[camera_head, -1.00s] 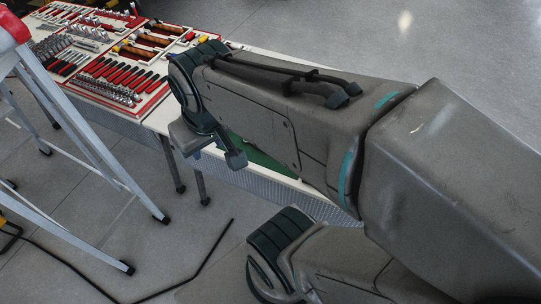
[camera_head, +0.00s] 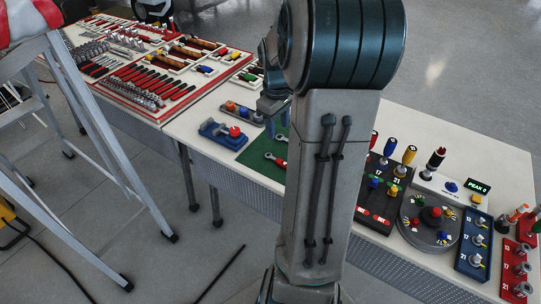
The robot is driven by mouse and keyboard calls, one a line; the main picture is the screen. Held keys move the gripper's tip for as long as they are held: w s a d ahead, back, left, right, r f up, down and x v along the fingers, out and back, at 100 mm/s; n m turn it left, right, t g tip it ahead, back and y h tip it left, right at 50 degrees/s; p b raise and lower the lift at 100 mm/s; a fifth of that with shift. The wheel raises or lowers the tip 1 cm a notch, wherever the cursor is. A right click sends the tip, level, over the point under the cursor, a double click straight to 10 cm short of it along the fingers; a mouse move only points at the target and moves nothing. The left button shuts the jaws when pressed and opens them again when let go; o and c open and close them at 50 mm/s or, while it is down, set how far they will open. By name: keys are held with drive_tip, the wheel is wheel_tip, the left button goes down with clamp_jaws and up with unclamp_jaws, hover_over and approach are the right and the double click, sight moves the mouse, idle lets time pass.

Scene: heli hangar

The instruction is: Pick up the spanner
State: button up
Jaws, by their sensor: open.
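A spanner (camera_head: 276,160) with a silver end and a red part lies on a green mat (camera_head: 254,157) on the white table. My arm hides its right part. My gripper (camera_head: 273,106) is above the table, left of my upright arm link, and looks up and behind the mat in the picture. It is open, with nothing seen between its fingers, and apart from the spanner. Part of the gripper is hidden by my own arm.
A blue vise-like block (camera_head: 222,133) with a red knob sits left of the mat. Red tool trays (camera_head: 150,75) fill the table's left end. Control panels (camera_head: 378,190) and a round knob plate (camera_head: 430,220) stand at the right. A stepladder (camera_head: 90,130) stands at the left.

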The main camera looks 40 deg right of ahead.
drive_tip(key=d+f, duration=0.1)
drive_tip(key=f, duration=0.2)
drive_tip(key=d+f, duration=0.1)
drive_tip(key=f, duration=0.3)
drive_tip(key=d+f+b, duration=0.1)
drive_tip(key=f, duration=0.2)
drive_tip(key=shift+d+f, duration=0.2)
drive_tip(key=shift+f, duration=0.15)
drive_tip(key=shift+w+f, duration=0.15)
drive_tip(key=shift+f, duration=2.9)
clamp_jaws()
